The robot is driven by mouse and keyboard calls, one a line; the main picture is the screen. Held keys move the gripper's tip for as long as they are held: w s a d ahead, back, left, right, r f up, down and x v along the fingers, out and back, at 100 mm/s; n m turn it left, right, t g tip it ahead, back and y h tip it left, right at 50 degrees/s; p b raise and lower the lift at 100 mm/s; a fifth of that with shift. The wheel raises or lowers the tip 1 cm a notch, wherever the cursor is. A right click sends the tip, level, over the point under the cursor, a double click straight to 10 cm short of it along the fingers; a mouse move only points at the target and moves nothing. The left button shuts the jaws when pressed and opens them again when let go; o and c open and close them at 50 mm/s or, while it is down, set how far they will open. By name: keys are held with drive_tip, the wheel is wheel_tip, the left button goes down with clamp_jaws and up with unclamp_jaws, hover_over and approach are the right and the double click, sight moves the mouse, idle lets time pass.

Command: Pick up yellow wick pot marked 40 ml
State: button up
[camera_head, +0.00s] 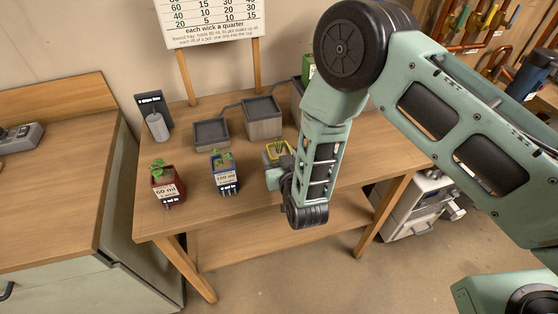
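The yellow pot (286,147) stands toward the right of the wooden table, with a small green plant in it. Only its yellow rim and part of its top show; my arm and gripper hide its front, so I cannot read its marking. My gripper (274,172) is at the near side of the yellow pot, pointing left and overlapping it in the picture. Its fingers are too small and covered to tell whether they are open, or whether they touch the pot.
A red pot marked 60 ml (168,187) and a blue pot marked 100 ml (225,177) stand to the left on the table (200,222). Grey trays (211,133) and a grey cylinder on a dark stand (156,124) are behind. A sign board (208,20) rises at the back.

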drive_tip(key=shift+c, duration=0.9)
drive_tip(key=shift+r, duration=0.15)
